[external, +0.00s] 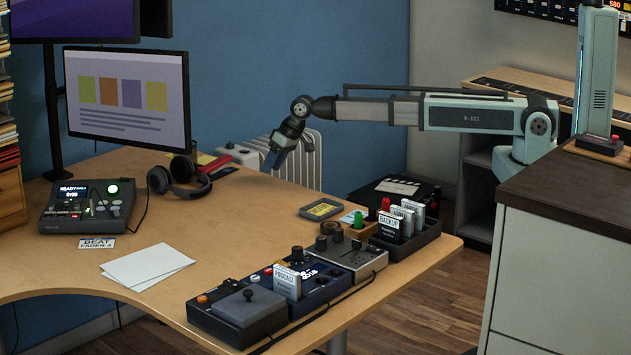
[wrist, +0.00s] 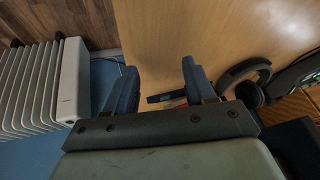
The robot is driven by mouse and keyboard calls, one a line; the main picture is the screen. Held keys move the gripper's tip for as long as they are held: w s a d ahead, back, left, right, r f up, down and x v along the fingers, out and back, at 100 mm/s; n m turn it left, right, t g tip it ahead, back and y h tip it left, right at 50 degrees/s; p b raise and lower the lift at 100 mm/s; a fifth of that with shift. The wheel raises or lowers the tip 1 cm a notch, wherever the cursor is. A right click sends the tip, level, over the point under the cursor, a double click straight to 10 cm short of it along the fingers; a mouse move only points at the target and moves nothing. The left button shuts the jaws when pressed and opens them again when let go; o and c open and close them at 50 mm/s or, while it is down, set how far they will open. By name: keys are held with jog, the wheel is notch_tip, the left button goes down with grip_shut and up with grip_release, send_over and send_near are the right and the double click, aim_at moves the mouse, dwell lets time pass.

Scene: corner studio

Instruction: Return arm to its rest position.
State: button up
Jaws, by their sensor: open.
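My arm (external: 470,114) reaches left from its mount at the right, stretched nearly level behind the desk. My gripper (external: 278,158) hangs from the wrist, pointing down near the back edge of the desk (external: 240,230). In the wrist view, the two blue-grey fingers of my gripper (wrist: 160,88) stand apart with nothing between them. Bare wooden desktop (wrist: 205,35) lies beyond the fingers.
A white radiator (external: 305,160) stands behind the gripper and also shows in the wrist view (wrist: 50,85). Black headphones (external: 180,178) lie left of the gripper. A monitor (external: 128,98) stands further left. Control boxes (external: 240,315) line the front edge. The desk's middle is clear.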

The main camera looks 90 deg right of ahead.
jog(key=s+d+f+m+h, duration=0.1)
jog(key=s+d+f+m, duration=0.2)
jog(key=d, duration=0.4)
jog(key=s+d+f, duration=0.3)
jog(key=d+f, duration=0.2)
jog(key=d, duration=0.1)
jog(key=s+a+f+n+g+y, duration=0.2)
jog(key=s+a+f+n+g, duration=0.25)
jog(key=s+a+f, duration=1.7)
jog(key=s+a+f+n+g, duration=0.1)
jog(key=s+a, duration=0.3)
jog(key=s, duration=0.6)
jog(key=s+a+f+n+g, duration=0.2)
jog(key=s+a+f+g, duration=0.1)
jog(key=s, duration=0.6)
jog(key=s+a+f+n+g, duration=0.2)
jog(key=s+a, duration=0.3)
jog(key=s, duration=0.5)
jog(key=shift+s+a+f+g, duration=0.25)
jog(key=shift+s+f+g, duration=0.1)
jog(key=shift+g, duration=0.5)
jog(key=shift+w, duration=0.15)
